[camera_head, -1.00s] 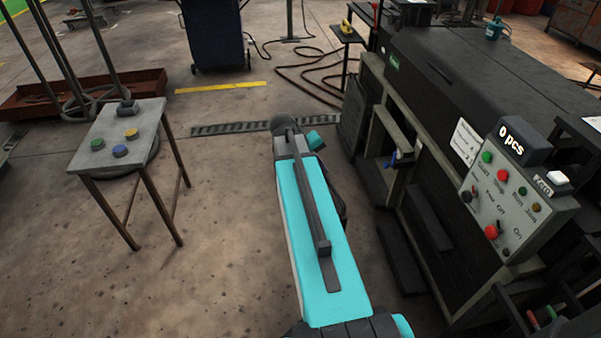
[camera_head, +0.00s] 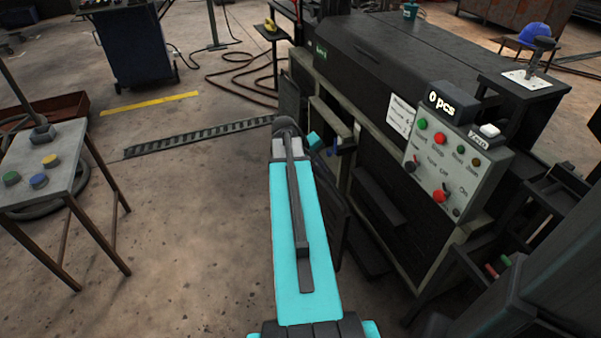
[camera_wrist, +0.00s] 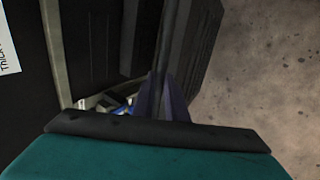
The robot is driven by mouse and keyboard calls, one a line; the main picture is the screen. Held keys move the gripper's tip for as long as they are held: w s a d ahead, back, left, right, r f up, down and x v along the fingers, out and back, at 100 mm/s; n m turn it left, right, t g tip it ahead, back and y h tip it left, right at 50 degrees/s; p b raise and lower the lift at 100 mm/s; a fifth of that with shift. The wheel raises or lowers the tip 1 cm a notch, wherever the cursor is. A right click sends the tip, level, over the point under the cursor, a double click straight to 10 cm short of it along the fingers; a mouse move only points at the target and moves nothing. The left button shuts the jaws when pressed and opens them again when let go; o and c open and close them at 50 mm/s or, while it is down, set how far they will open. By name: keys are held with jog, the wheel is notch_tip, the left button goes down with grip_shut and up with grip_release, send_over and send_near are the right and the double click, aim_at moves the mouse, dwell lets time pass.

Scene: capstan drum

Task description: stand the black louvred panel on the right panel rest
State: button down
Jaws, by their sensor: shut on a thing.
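My gripper (camera_wrist: 163,105) is shut on the black louvred panel (camera_wrist: 195,50), gripping its near edge in the wrist view. The panel hangs from the jaws, its slatted face to the right. I cannot tell for certain which part is the right panel rest. Low dark ledges (camera_head: 378,195) stand along the front of the machine, right of the panel.
The dark machine (camera_head: 420,60) fills the right, with a control box (camera_head: 450,160) reading 0 pcs. A table with coloured buttons (camera_head: 45,158) stands at the left. A floor grate (camera_head: 190,138) and clear floor lie between. A blue cap (camera_head: 534,34) is at the far right.

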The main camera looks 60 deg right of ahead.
jog(key=s+d+f+b, duration=0.2)
jog(key=s+d, duration=0.3)
jog(key=s, duration=0.2)
jog(key=shift+s+m, duration=0.15)
jog(key=shift+m, duration=0.25)
jog(key=shift+f, duration=0.1)
jog(key=shift+s+d, duration=0.1)
jog(key=shift+d, duration=0.05)
jog(key=s+d+f+b, duration=0.2)
jog(key=s+d, duration=0.3)
jog(key=d, duration=0.2)
jog(key=shift+d+f+b, duration=0.3)
jog(key=shift+f+b, duration=0.05)
jog(key=shift+b, duration=0.05)
dwell(0.8)
jog(key=shift+f, duration=0.5)
dwell(1.2)
jog(key=c, duration=1.8)
grip_release()
jog(key=shift+o, duration=0.6)
jog(key=shift+a+f, duration=0.15)
jog(key=shift+f, duration=0.05)
jog(key=p+v, duration=0.3)
jog(key=v, duration=1.1)
jog(key=shift+w, duration=0.25)
